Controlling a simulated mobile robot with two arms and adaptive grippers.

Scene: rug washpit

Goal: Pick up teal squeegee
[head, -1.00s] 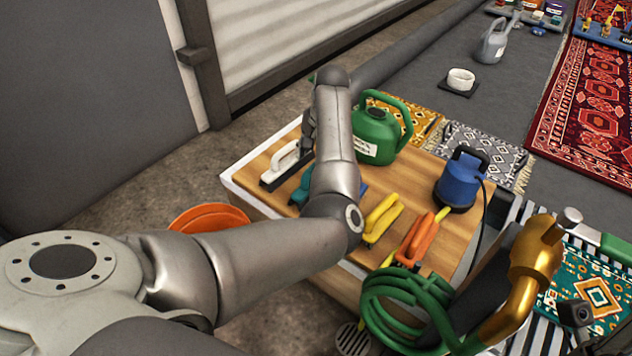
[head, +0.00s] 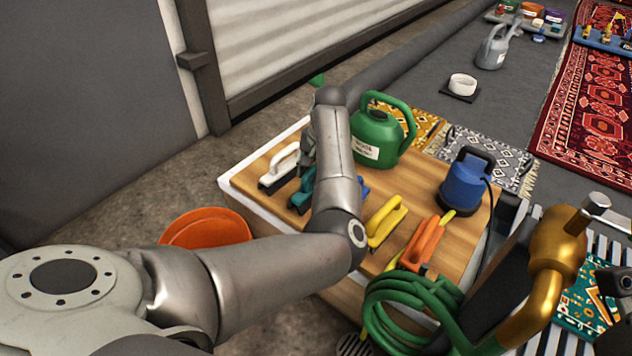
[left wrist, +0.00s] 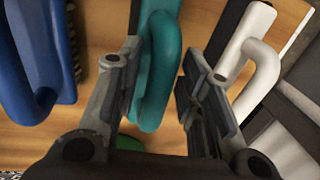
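The teal squeegee (head: 302,190) lies on the wooden tabletop, partly hidden by my left arm in the head view. In the left wrist view its teal handle (left wrist: 157,75) stands between the two fingers of my left gripper (left wrist: 160,88). The fingers are open, one on each side of the handle, with a visible gap on the right side; contact on the left side cannot be told. In the head view my left gripper (head: 308,155) is mostly hidden behind its own arm. I cannot make out my right gripper in either view.
A white squeegee (left wrist: 252,60) lies close on one side and a blue one (left wrist: 28,85) on the other. Yellow (head: 385,225) and orange (head: 421,245) ones follow. A green watering can (head: 378,135) and a blue pump (head: 465,185) stand behind. A green hose (head: 405,300) is coiled in front.

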